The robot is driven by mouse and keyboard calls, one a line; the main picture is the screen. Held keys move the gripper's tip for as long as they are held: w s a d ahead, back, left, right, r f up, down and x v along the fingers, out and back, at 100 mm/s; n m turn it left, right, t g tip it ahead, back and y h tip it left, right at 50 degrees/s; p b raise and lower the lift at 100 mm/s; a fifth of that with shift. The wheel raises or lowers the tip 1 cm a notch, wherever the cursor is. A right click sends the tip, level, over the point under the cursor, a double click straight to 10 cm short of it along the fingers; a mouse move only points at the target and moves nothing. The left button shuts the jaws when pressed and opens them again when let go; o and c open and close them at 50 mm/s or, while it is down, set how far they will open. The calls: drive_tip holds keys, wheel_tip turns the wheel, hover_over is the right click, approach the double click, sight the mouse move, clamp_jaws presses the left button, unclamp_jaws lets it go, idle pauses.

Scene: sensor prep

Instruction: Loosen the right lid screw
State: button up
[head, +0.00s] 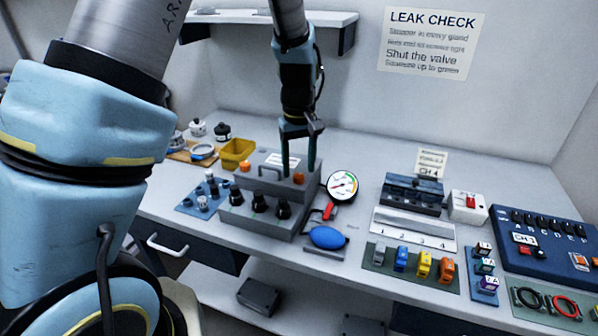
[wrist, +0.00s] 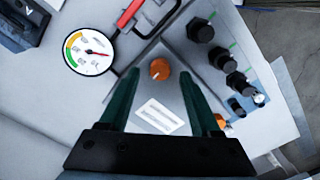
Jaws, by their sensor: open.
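The grey box (head: 262,215) stands on the bench with an orange screw at each end of its lid. The right lid screw (head: 298,178) is the one nearer the gauge; in the wrist view it shows as a round orange knob (wrist: 160,70) with a dark mark. My gripper (head: 299,173) points down over the lid's right end, open, with one finger on each side of this screw. In the wrist view the green fingers (wrist: 164,80) flank the screw with a gap on both sides. The left lid screw (head: 245,166) is partly hidden by a finger in the wrist view.
Black knobs (head: 259,202) line the box front. A dial gauge (head: 342,186), a red-handled valve (head: 329,212) and a blue bulb (head: 327,237) stand right of it. A yellow bin (head: 237,153) is behind left.

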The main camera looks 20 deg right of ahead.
sight(298, 176)
wheel_tip(298, 176, up, 9)
drive_tip(key=b, duration=0.1)
drive_tip(key=shift+a+f, duration=0.1)
idle(0.5)
drive_tip(key=s+a+f, duration=0.2)
drive_tip(key=a, duration=1.3)
drive_tip(key=s+a+f+t, duration=0.1)
drive_tip(key=s+a, duration=0.1)
drive_tip(key=a, duration=1.3)
drive_tip(key=shift+s+a+f+t, duration=0.15)
drive_tip(key=shift+a+f+t, duration=0.15)
drive_tip(key=shift+f, duration=0.1)
